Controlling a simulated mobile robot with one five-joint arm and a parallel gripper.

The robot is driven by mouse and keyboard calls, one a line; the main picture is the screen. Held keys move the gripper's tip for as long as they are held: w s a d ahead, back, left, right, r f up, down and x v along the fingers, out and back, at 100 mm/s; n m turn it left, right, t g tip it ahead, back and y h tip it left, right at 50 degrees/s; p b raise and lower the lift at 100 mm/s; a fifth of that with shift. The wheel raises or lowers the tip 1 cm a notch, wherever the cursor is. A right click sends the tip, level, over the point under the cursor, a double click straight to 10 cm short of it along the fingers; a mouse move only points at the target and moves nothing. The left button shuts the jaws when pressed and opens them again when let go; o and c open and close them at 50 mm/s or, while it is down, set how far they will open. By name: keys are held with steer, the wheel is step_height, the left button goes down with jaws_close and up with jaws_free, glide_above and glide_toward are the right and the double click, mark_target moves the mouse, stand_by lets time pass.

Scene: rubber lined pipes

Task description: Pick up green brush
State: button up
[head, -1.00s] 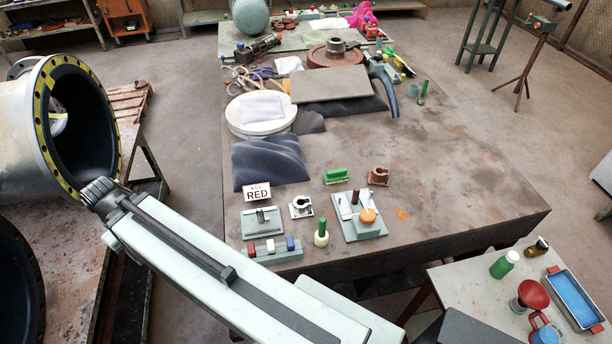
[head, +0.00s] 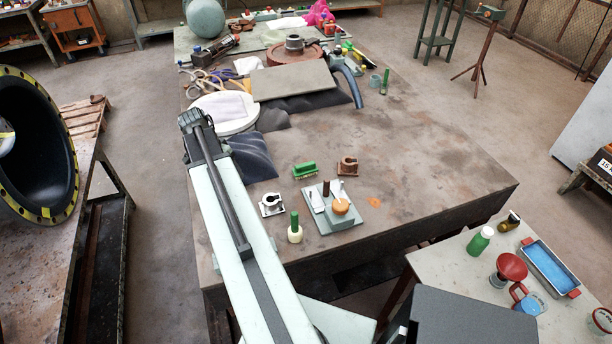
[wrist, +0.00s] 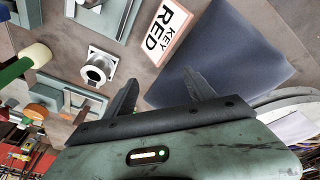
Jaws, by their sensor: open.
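The green brush (head: 304,169), a small green block with bristles beneath, lies on the brown workbench (head: 430,170), right of my arm in the head view. I cannot make it out in the wrist view. My gripper (wrist: 160,76) is open, with its two dark fingers apart and nothing between them. In the head view the end of my arm is up and left of the brush, near the dark grey rubber sheet (head: 252,157), well apart from the brush. A green-handled tool with a cream head (head: 294,226) stands nearer the front.
A KEY RED sign (wrist: 166,29) shows in the wrist view. The bench's right side is clear. A side table (head: 450,255) holds bottles and a blue tray.

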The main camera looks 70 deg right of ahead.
mark_target(304, 164)
steer(key=s+d+m, duration=0.2)
steer(key=s+d, duration=0.3)
steer(key=s, duration=0.1)
steer(key=s+d+m+g, duration=0.1)
steer(key=s+d+m, duration=0.2)
steer(key=s+d, duration=0.2)
steer(key=s+d+f+m+b, duration=0.1)
steer(key=s+d+m, duration=0.2)
steer(key=s+d, duration=0.3)
steer(key=shift+s+g, duration=0.3)
steer(key=shift+g, duration=0.1)
steer(key=b+x, duration=0.2)
steer(key=shift+f+b, duration=0.35)
steer(key=b+x, duration=0.4)
steer(key=x, duration=0.1)
steer(key=shift+s+d+b, duration=0.2)
steer(key=shift+d+b, duration=0.15)
steer(key=shift+d, duration=0.05)
steer(key=shift+r, duration=0.15)
steer(key=shift+c, duration=0.3)
jaws_close()
steer(key=shift+r+p, duration=0.1)
steer(key=shift+p, duration=0.2)
step_height(304, 164, up, 10)
steer(key=p, duration=1)
